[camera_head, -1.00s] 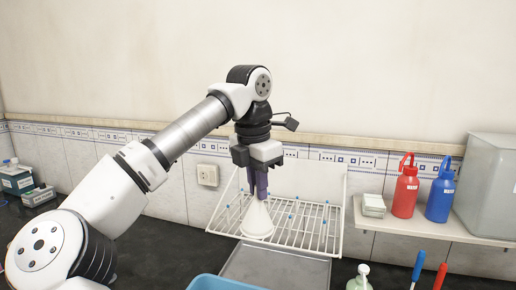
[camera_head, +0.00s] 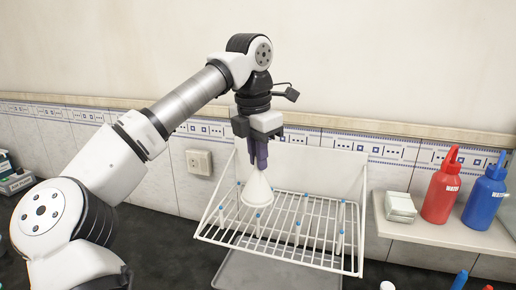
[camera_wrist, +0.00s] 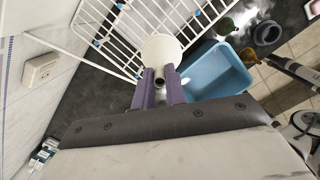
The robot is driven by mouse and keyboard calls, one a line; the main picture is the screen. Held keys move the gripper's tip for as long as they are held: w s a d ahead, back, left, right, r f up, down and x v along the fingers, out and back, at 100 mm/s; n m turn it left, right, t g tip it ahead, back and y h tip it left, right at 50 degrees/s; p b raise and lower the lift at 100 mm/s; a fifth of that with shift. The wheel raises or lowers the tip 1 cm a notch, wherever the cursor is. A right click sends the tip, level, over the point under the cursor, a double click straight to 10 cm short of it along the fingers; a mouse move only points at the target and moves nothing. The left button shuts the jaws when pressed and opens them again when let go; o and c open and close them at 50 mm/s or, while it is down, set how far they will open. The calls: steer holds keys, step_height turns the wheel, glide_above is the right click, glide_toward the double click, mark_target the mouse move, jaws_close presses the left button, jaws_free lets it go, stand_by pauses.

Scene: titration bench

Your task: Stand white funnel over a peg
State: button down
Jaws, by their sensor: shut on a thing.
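The white funnel (camera_head: 257,190) is mouth down with its narrow stem up, at the left part of the white wire drying rack (camera_head: 290,254). My gripper (camera_head: 258,165) is above it, with its purple fingers shut on the stem. In the wrist view the funnel (camera_wrist: 161,48) shows beyond the fingertips (camera_wrist: 160,80), its wide cone over the rack's wires. Blue-tipped pegs (camera_head: 341,232) stand up from the rack, several of them to the right and front of the funnel. Whether a peg is inside the funnel is hidden, and I cannot tell whether its rim touches the wires.
A grey drip tray (camera_head: 262,272) lies under the rack. A shelf (camera_head: 440,232) at right holds a white box (camera_head: 400,206), a red bottle (camera_head: 440,190) and a blue bottle (camera_head: 485,197). A blue basin (camera_wrist: 213,72) is near the rack in the wrist view.

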mark_target(258, 183)
step_height(258, 183, down, 7)
steer(key=shift+r, duration=0.1)
steer(key=shift+f+b, duration=1.25)
steer(key=shift+f, duration=1)
steer(key=c, duration=1.4)
jaws_free()
steer(key=shift+o, duration=0.2)
